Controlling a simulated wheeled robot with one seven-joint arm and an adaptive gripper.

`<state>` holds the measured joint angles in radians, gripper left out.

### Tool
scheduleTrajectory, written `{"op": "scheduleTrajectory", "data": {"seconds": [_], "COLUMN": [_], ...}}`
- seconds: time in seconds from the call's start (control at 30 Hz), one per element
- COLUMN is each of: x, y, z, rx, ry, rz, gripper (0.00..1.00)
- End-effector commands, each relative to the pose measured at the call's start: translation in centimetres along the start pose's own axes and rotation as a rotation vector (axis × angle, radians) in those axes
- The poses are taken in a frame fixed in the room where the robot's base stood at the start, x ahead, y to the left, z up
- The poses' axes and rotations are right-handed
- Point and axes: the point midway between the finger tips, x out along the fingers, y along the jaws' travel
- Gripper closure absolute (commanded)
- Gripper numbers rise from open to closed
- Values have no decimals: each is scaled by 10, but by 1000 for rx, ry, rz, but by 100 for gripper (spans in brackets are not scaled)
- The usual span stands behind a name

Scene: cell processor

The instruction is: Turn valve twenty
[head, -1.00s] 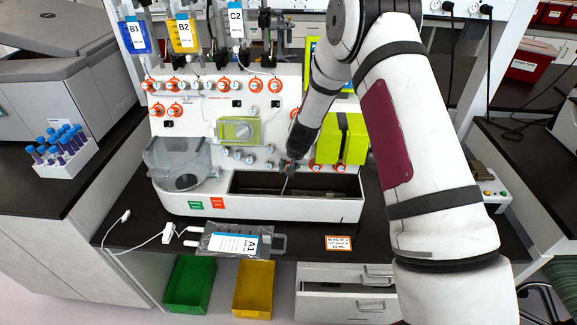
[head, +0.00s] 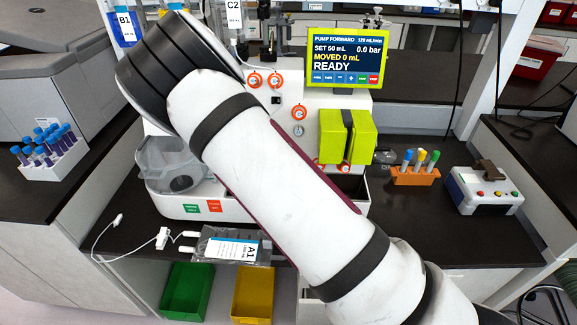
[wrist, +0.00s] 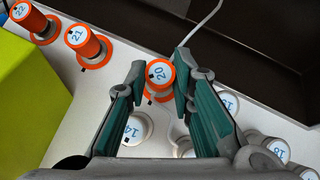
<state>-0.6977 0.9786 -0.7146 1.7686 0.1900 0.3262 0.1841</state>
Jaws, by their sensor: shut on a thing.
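Valve twenty (wrist: 162,74) is an orange-rimmed knob with a white cap marked 20, in the middle of the wrist view. A small black mark sits on the left of its cap. My gripper (wrist: 158,84) is shut on the valve, with one teal-padded finger on each side of it. In the head view, my arm crosses in front of the machine and hides both the gripper and valve twenty.
Orange valves 21 (wrist: 78,37) and 22 (wrist: 24,12) stand to the upper left. White valve 14 (wrist: 135,129) lies just below. A yellow-green block (wrist: 28,95) is at the left. The machine's screen (head: 345,57) reads READY.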

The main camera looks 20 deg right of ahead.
Motion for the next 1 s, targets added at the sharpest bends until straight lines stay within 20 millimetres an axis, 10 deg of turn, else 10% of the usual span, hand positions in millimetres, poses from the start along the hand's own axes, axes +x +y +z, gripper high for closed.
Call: {"op": "scheduleTrajectory", "data": {"seconds": [1.0], "x": [3], "y": [-8], "z": [3], "rx": [-553], "ry": [-1], "rz": [517], "gripper": [100]}}
